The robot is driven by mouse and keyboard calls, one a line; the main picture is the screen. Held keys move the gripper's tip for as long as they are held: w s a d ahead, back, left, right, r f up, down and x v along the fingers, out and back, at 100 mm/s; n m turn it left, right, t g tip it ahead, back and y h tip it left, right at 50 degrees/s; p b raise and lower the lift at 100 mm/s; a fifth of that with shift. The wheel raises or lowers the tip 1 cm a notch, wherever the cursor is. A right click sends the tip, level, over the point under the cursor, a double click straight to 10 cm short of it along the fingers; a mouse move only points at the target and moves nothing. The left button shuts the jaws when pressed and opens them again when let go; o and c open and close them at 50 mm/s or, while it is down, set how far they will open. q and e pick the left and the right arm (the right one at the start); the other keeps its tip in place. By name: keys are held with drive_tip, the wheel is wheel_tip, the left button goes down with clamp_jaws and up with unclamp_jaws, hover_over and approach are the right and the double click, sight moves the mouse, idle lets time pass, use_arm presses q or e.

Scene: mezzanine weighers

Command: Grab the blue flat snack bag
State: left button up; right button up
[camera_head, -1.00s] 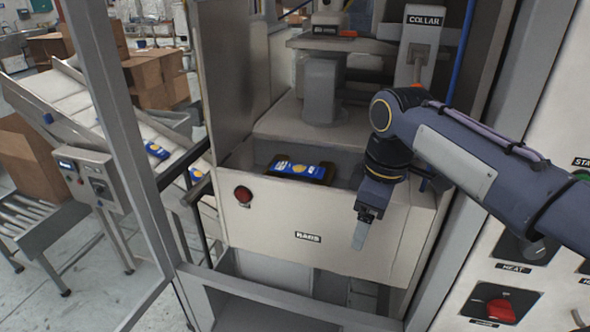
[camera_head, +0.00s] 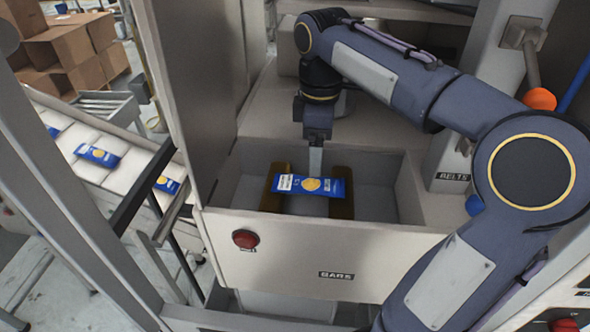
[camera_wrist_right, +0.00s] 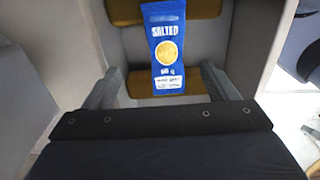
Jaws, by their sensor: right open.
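The blue flat snack bag (camera_head: 311,185), with a yellow disc and white panel, lies flat across two brown-yellow supports in the open bin. In the right wrist view the bag (camera_wrist_right: 166,50) reads "SALTED" and lies ahead of and between the fingers. My right gripper (camera_head: 316,160) reaches down at the bag's far edge, its fingertip overlapping that edge in the head view; I cannot tell whether they touch. In the right wrist view the gripper (camera_wrist_right: 160,85) is open and empty, fingers wide apart. My left gripper is not in view.
The bin (camera_head: 385,168) has raised walls around the bag, with a red button (camera_head: 245,239) on its front. A tall grey panel (camera_head: 190,80) stands left of the bin.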

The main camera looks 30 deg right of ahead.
sight(314, 182)
drive_tip(key=f, duration=0.7)
drive_tip(key=shift+s+a, duration=0.3)
drive_tip(key=shift+a, duration=0.05)
drive_tip(key=shift+c, duration=0.3)
drive_tip(key=c, duration=1)
